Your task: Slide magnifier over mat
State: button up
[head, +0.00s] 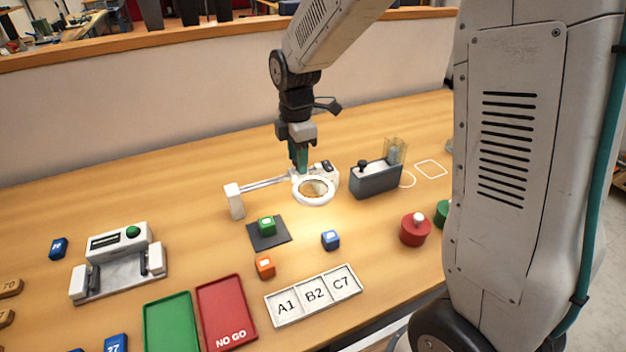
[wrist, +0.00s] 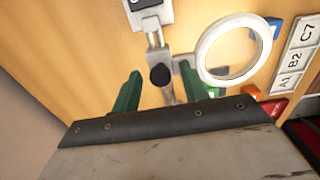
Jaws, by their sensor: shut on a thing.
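The magnifier (head: 297,193) is a white ring lens on a slide, hanging to the right of and behind the small dark mat (head: 283,238), not over it. A green block (head: 266,226) sits on the mat. My gripper (head: 299,170) is down at the magnifier's carriage, behind the ring. In the wrist view, the green fingers of my gripper (wrist: 160,80) stand on either side of a black knob (wrist: 160,76), and the ring of the magnifier (wrist: 203,57) is to the right. The exact finger contact is hard to see. The mat is mostly hidden in the wrist view.
A silver rail runs from a white post (head: 234,201) to the carriage. A blue block (head: 330,240) and an orange block (head: 264,267) lie near the mat. A grey box (head: 375,180) stands right of the ring. A red tray (head: 226,310) and label plate (head: 313,295) lie in front.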

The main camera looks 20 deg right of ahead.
aim_at(257, 186)
jog(key=shift+s+a+f, duration=0.1)
jog(key=shift+a+f, duration=0.15)
jog(key=shift+a, duration=1.5)
jog(key=shift+s+a+f, duration=0.1)
jog(key=shift+a+f, duration=0.15)
jog(key=shift+a, duration=1.55)
jog(key=shift+s+a+f, duration=0.1)
jog(key=shift+a+f, duration=0.15)
jog(key=shift+a, duration=1.5)
jog(key=o, duration=0.4)
jog(key=shift+w, duration=0.1)
jog(key=shift+c, duration=0.2)
notch_tip(257, 186, up, 7)
jog(key=shift+w, duration=0.2)
